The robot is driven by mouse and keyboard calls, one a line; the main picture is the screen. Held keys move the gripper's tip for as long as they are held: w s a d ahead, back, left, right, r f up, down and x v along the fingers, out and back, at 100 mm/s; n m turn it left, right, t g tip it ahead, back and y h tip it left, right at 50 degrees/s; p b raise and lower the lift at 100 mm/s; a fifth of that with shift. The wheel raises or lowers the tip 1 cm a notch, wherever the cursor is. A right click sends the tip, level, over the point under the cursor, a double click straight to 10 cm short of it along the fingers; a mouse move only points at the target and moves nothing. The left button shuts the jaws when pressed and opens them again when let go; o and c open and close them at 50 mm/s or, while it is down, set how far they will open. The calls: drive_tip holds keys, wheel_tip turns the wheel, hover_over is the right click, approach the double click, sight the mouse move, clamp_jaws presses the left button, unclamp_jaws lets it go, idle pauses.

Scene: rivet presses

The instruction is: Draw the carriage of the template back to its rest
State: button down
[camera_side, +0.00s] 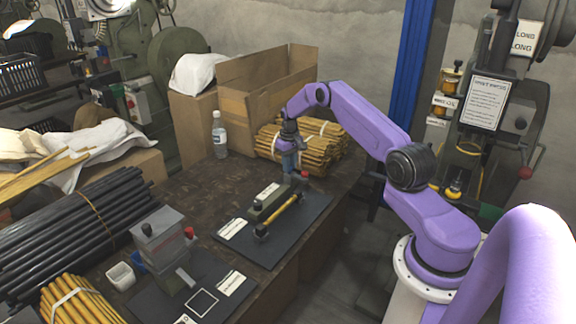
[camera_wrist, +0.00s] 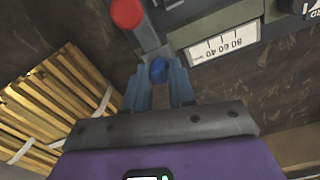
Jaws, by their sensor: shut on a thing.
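The template (camera_side: 266,197) sits on a dark mat (camera_side: 285,243) on the bench, with a yellow stick (camera_side: 283,214) along its front side. In the wrist view its grey body (camera_wrist: 215,25) carries a white scale (camera_wrist: 222,47) reading 80, 60, 40. A red knob (camera_wrist: 127,13) stands beside that arm and also shows in the side view (camera_side: 305,174). In the side view my gripper (camera_side: 291,160) hides the blue knob.
A bundle of yellow sticks (camera_side: 325,140) lies close behind my gripper, with an open cardboard box (camera_side: 265,80) beyond. A water bottle (camera_side: 219,135) stands left. A grey press-like fixture (camera_side: 160,240) stands front left on another mat. Bare bench lies left of the template.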

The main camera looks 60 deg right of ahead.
drive_tip(key=shift+d, duration=0.45)
drive_tip(key=c, duration=1)
unclamp_jaws()
drive_tip(key=shift+o, duration=0.3)
drive_tip(key=shift+a, duration=0.1)
drive_tip(key=shift+a+r, duration=0.1)
wheel_tip(320, 180, up, 17)
drive_tip(key=shift+r, duration=0.15)
